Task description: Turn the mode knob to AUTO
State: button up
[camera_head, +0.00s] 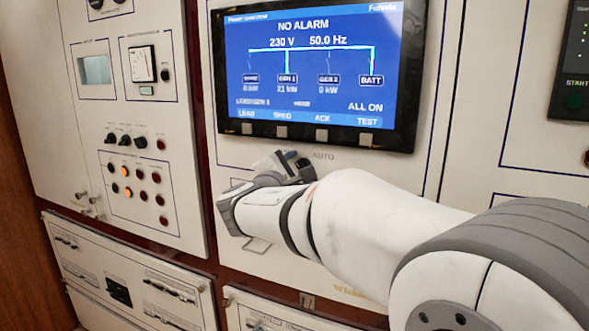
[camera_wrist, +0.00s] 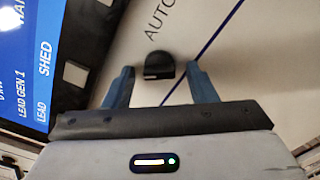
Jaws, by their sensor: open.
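The mode knob (camera_wrist: 158,63) is a small black knob on the cream panel in the wrist view. A pale mark shows along its lower edge, and I cannot tell which position it points to. The AUTO label (camera_wrist: 160,17) is printed above it there and also shows in the head view (camera_head: 323,156). My gripper (camera_wrist: 160,69) is open, with its blue-grey fingers on either side of the knob. I cannot tell if they touch it. In the head view my gripper (camera_head: 284,165) is at the panel below the display, and the knob cannot be made out.
The display screen (camera_head: 312,65) reads NO ALARM and stands just above my gripper, with a row of buttons along its lower edge. A panel with meters, knobs and lamps (camera_head: 130,170) is at the left. Another panel with a green button (camera_head: 574,101) is at the right.

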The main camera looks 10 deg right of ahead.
jog(key=shift+c, duration=0.3)
jog(key=c, duration=0.9)
jog(key=shift+f, duration=0.1)
